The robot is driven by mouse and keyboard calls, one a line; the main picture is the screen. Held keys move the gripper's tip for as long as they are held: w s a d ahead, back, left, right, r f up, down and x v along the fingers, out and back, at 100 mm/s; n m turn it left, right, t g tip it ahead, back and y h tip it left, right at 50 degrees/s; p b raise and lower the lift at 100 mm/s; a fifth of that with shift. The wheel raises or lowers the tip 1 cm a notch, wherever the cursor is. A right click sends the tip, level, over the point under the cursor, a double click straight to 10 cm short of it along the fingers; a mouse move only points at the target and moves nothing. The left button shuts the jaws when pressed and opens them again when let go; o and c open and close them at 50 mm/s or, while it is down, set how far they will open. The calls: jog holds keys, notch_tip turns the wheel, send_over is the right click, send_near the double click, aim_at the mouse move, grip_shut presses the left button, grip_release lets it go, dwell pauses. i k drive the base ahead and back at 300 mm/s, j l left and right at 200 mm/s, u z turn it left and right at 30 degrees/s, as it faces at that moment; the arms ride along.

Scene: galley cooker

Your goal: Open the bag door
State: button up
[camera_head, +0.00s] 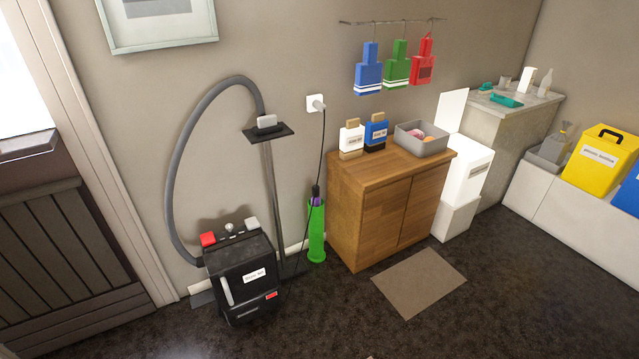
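A black upright vacuum cleaner body (240,278) stands on the dark floor at the lower left. Its front panel (262,290) looks like the bag door and appears shut, flush with the body. The panel carries a pale vertical handle (227,290) on its left, a white label (254,275) too small to read surely, and a small red tag (271,295) lower right. On top are a red block (208,239), a small knob (229,228) and a whitish block (252,223). My gripper is not in view.
A grey hose (189,125) arches from the vacuum to a floor-head pole (269,190) behind it. A green cylinder (317,230) and wooden cabinet (393,205) stand to the right. A flat brown mat (419,281) lies before the cabinet. The floor in front of the vacuum looks clear.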

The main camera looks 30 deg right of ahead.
aim_at(238, 273)
jog(key=i+j, duration=0.2)
jog(key=i, duration=0.35)
jog(key=i+j, duration=0.25)
jog(key=i, duration=0.25)
jog(key=i+j, duration=0.2)
jog(key=i, duration=0.35)
